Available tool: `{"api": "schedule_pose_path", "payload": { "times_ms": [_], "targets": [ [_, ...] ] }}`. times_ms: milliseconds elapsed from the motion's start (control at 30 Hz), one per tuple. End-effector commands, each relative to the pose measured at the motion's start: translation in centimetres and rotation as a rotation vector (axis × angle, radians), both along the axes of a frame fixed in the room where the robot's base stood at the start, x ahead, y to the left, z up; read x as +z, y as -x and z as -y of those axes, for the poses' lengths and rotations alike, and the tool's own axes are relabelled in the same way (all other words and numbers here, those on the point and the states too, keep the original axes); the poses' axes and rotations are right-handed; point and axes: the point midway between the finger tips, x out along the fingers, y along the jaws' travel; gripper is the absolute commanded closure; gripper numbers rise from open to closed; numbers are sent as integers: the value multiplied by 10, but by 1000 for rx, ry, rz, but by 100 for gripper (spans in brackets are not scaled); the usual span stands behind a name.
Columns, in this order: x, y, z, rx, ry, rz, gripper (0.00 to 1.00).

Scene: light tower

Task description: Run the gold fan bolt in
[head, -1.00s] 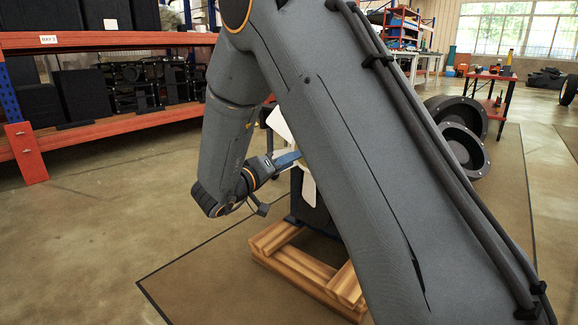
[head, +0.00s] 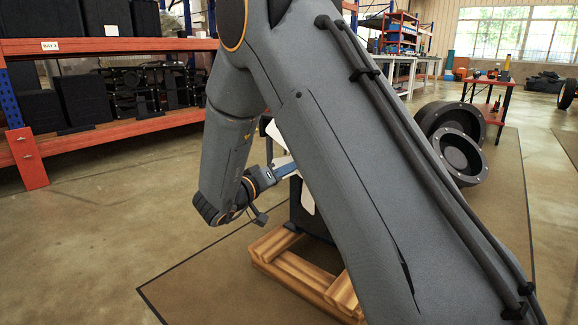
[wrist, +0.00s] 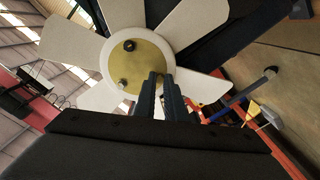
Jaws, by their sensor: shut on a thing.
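A white-bladed fan (wrist: 190,22) with a round gold hub (wrist: 148,62) fills the top of the wrist view. A dark bolt head (wrist: 129,45) and a greyish bolt head (wrist: 123,83) show on the hub. My gripper (wrist: 158,78) has its fingers close together at the hub's lower right edge. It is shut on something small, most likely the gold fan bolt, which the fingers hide. In the head view my gripper's blue fingers (head: 286,168) reach to the fan (head: 307,196), which is mostly behind my arm.
The fan unit stands on a wooden pallet (head: 292,275) on a brown mat. An orange shelf (head: 110,128) with black boxes stands at the left. Black round housings (head: 458,155) lie at the right. Open floor lies left of the pallet.

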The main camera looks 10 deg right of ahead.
Motion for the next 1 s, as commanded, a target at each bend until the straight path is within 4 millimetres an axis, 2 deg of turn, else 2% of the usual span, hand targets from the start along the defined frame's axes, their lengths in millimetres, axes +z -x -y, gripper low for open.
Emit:
{"api": "schedule_pose_path", "payload": {
  "times_ms": [1000],
  "targets": [
    [2, 2, -2, 1, -544, 747, 100]
  ]
}}
